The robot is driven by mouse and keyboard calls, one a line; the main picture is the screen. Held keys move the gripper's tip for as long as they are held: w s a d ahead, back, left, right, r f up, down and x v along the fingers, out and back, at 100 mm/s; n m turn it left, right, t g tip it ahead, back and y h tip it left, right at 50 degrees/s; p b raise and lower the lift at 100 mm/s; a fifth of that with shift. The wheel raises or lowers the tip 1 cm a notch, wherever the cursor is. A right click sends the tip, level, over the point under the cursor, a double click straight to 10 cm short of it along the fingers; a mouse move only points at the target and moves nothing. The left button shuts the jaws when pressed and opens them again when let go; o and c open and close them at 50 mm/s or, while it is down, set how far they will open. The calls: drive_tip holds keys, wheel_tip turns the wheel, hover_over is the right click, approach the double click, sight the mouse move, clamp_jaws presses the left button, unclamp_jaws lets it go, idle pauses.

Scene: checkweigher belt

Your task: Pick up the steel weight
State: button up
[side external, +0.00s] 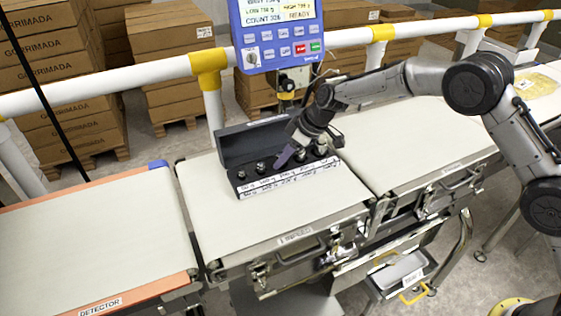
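A dark, open case (252,143) stands on the infeed belt, with its lid up at the back and a handwritten white label strip along its front. Several small steel weights sit upright in a row in it. Two of them, a left weight (242,175) and one beside it (260,168), show clear of my gripper. A larger weight (320,150) stands at the right end. My gripper (283,158) reaches down into the case from the right, its purplish finger among the middle weights. It partly covers that part of the row. The gap between its fingers and any hold on a weight cannot be made out.
The belt (245,222) is clear in front of the case. A blue control panel (277,35) hangs behind the case, beside a white rail (110,82) with yellow joints. An orange-edged detector belt (90,240) lies left. A bare belt (415,140) lies right, under my arm.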

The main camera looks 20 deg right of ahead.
clamp_jaws()
drive_tip(key=shift+r, duration=0.15)
